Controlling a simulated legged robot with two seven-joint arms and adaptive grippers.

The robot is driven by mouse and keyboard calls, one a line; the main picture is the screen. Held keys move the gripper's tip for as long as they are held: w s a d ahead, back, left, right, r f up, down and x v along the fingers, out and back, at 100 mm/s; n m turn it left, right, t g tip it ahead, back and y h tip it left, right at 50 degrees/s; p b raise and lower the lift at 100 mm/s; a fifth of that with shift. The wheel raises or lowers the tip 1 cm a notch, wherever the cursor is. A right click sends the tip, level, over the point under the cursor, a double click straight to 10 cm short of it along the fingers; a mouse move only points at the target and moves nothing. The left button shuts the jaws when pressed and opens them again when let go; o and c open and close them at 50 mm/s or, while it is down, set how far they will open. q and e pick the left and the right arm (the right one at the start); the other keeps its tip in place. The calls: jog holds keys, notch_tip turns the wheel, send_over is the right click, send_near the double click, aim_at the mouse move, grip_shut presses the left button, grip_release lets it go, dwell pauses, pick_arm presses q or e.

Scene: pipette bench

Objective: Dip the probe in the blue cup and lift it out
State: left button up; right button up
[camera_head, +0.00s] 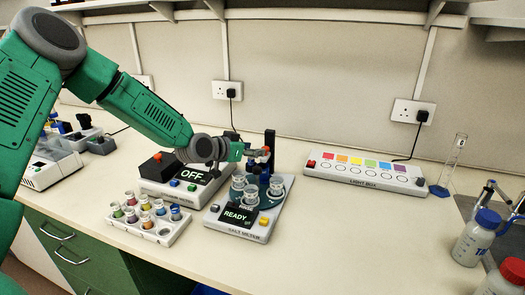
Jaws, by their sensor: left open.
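The salt meter (232,217) stands on the bench with its screen reading READY. Several clear cups (250,193) sit on its round carrier, and a dark upright post (269,142) rises behind them. The probe is too small to tell apart here; it may be by the post. My left gripper (261,153) is open, at the top of the meter beside the post, above the cups. A blue cup (175,213) sits in the white rack (125,224) left of the meter, among cups of other colours. My right gripper is out of view.
A device reading OFF (160,187) stands close behind the rack and meter. A light box (362,172) with coloured squares lies at the back right. A glass cylinder (452,160) and bottles (474,238) stand at the right. The bench front, right of the meter, is clear.

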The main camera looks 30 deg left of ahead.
aim_at(266, 161)
pick_arm(q)
jog(key=shift+x, duration=2.35)
jog(key=shift+r, duration=0.1)
